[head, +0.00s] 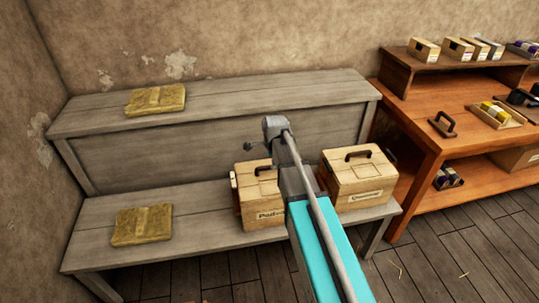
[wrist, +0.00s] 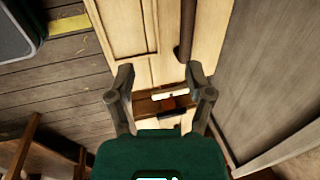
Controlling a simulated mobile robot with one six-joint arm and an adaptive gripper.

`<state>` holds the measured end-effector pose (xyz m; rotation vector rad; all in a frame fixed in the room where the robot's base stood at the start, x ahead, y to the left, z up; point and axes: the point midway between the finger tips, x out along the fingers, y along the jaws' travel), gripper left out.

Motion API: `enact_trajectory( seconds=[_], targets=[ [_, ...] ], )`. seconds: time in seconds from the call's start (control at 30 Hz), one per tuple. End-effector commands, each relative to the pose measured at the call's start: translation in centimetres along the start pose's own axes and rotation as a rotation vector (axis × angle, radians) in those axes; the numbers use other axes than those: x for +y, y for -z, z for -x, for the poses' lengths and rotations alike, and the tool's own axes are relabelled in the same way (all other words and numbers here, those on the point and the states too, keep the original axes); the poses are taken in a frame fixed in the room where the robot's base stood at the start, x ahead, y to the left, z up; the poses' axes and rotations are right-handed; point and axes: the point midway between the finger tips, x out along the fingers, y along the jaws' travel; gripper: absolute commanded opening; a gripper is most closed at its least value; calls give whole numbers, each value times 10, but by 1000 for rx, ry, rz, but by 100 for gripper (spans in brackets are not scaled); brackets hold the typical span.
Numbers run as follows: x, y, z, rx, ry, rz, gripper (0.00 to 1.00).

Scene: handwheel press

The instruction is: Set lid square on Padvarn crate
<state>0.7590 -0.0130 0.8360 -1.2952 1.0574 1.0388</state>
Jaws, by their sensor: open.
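The Padvarn crate (head: 256,211) is pale wood with a partly hidden front label. It stands on the lower shelf of the grey bench, left of my arm. A pale wooden lid (head: 250,172) with a dark handle (head: 265,169) lies on top; my arm hides part of it, and I cannot tell whether it sits square. My gripper (wrist: 161,92) is open in the wrist view, its fingers apart over pale wood panels (wrist: 125,30). A brown gap with a white patch shows between the fingertips. I cannot tell whether either finger touches anything. In the head view the fingertips are not clear.
A second lidded crate (head: 357,187) stands right of my arm. Yellowish folded cloth-like bundles lie on the upper shelf (head: 155,99) and lower shelf (head: 142,225). An orange-brown workbench (head: 428,135) with small boxes stands at right. The lower shelf between bundle and crate is clear.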

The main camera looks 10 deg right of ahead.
Motion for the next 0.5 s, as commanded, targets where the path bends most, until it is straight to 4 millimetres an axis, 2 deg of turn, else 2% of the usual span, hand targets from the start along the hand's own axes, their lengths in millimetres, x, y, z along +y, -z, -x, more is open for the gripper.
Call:
enact_trajectory(
  seconds=[0.03,0.1,0.5],
  targets=[
    [8,1,9,0,3,-1,67],
    [15,1,16,0,7,-3,67],
    [51,4,49,1,26,-10,67]
  ],
)
